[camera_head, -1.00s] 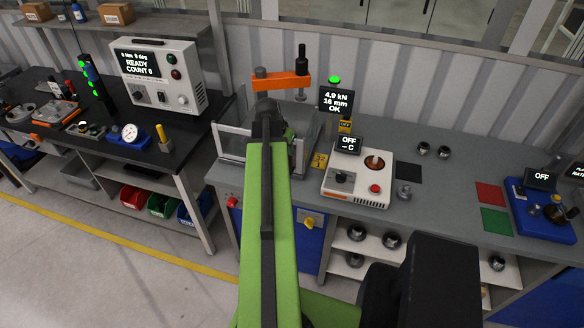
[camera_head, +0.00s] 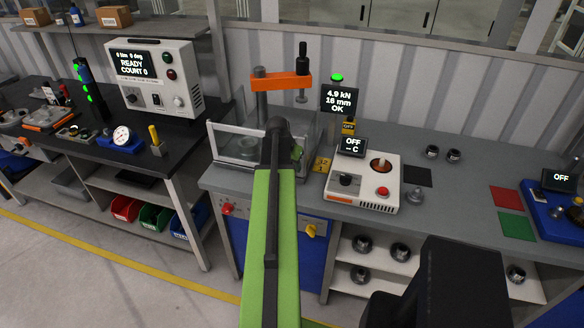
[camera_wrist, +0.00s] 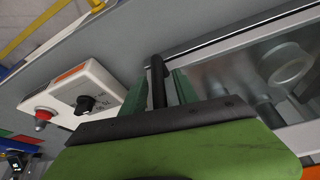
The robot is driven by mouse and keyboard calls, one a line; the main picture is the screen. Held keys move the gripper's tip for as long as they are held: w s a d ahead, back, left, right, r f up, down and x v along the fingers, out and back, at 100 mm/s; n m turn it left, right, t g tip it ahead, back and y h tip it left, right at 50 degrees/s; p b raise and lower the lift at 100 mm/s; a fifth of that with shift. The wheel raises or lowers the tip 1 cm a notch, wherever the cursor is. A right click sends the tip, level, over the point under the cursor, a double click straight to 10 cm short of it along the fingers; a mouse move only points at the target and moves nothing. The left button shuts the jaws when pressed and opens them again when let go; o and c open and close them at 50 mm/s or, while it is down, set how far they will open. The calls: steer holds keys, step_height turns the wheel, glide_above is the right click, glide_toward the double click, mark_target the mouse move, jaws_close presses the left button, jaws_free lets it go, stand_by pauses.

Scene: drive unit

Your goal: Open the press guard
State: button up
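The press guard (camera_head: 221,142) is a clear box with pale metal edges around the press, on the grey bench. It looks closed, its front pane low, though my arm hides its right part. In the wrist view the guard's framed pane (camera_wrist: 235,85) lies at the right, with press parts behind it. A dark upright bar, seemingly the guard handle (camera_wrist: 157,75), stands between the two green fingers of my gripper (camera_wrist: 158,92). The fingers sit close on both sides of it, with little or no gap. In the head view my gripper is mostly hidden behind my arm.
The orange press arm (camera_head: 282,82) stands above the guard. A white heater unit (camera_head: 362,183) with knob and red button sits close on the right. The black bench (camera_head: 95,155) is at the left.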

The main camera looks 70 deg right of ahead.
jaws_close()
stand_by(1.3)
